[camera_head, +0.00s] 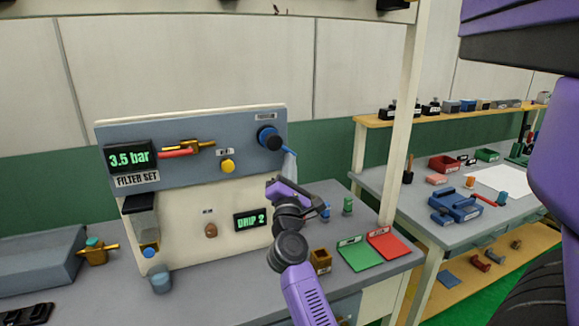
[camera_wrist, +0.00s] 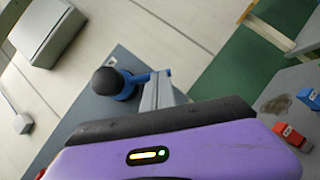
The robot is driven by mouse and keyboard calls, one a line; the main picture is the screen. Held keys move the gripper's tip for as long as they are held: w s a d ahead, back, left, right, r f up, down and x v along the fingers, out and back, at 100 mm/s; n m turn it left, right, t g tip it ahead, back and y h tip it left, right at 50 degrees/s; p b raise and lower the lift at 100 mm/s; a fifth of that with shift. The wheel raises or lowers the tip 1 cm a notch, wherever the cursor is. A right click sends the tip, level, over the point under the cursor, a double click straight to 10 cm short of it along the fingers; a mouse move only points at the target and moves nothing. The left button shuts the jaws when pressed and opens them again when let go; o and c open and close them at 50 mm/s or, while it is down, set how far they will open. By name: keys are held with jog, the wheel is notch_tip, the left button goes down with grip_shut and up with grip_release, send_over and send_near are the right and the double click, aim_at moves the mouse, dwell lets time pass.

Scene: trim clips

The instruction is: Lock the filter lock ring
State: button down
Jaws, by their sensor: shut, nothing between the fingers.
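A round dark knob with a blue ring (camera_head: 269,139) sits at the right end of the grey panel (camera_head: 200,177). A blue lever sticks out from it, down and to the right. I cannot read its label, so I cannot tell for sure that it is the filter lock ring. My gripper (camera_head: 288,165) is shut and empty, just below and right of the knob, close to the lever. In the wrist view the dark knob (camera_wrist: 107,81) and its blue lever (camera_wrist: 139,78) lie just beyond my shut fingers (camera_wrist: 162,88). Whether the fingers touch the lever is unclear.
The panel also carries a "3.5 bar" display (camera_head: 130,157), a red-handled brass valve (camera_head: 178,151) and a yellow knob (camera_head: 227,166). A "DRIP 2" display (camera_head: 250,219) is below. Green (camera_head: 361,253) and red (camera_head: 390,245) trays lie on the bench at right.

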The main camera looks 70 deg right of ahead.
jog(key=shift+s, duration=0.1)
jog(key=n, duration=0.1)
jog(key=n+t, duration=0.1)
jog(key=r+n+t+b, duration=0.1)
jog(key=shift+s+d+n, duration=0.3)
jog(key=shift+s+d, duration=0.05)
jog(key=shift+s, duration=0.05)
